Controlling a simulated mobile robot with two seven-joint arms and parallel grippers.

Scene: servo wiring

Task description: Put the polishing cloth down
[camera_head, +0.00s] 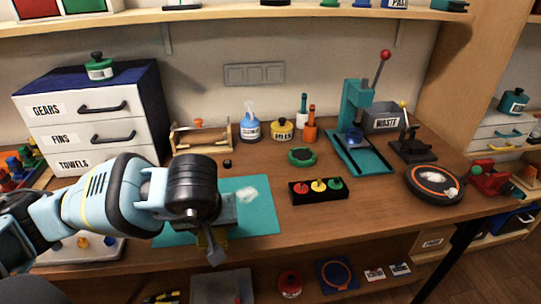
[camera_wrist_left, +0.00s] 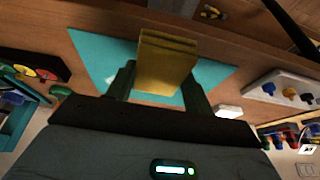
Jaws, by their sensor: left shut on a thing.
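The polishing cloth (camera_wrist_left: 165,66) is a folded mustard-yellow pad. In the wrist view it sits between the two dark green fingers of my left gripper (camera_wrist_left: 158,84), which is shut on it. In the head view my left gripper (camera_head: 213,240) is at the front edge of the teal mat (camera_head: 262,215), and its wrist hides most of the cloth. The mat also shows behind the cloth in the wrist view (camera_wrist_left: 98,50). I cannot tell whether the cloth touches the mat. My right gripper is not in view.
A whitish patch (camera_head: 247,194) lies on the mat. A black block with red, yellow and green knobs (camera_head: 318,190) stands right of the mat. A teal press (camera_head: 358,140) and a round black-and-orange pad (camera_head: 434,184) stand farther right. Drawers (camera_head: 95,115) stand behind left.

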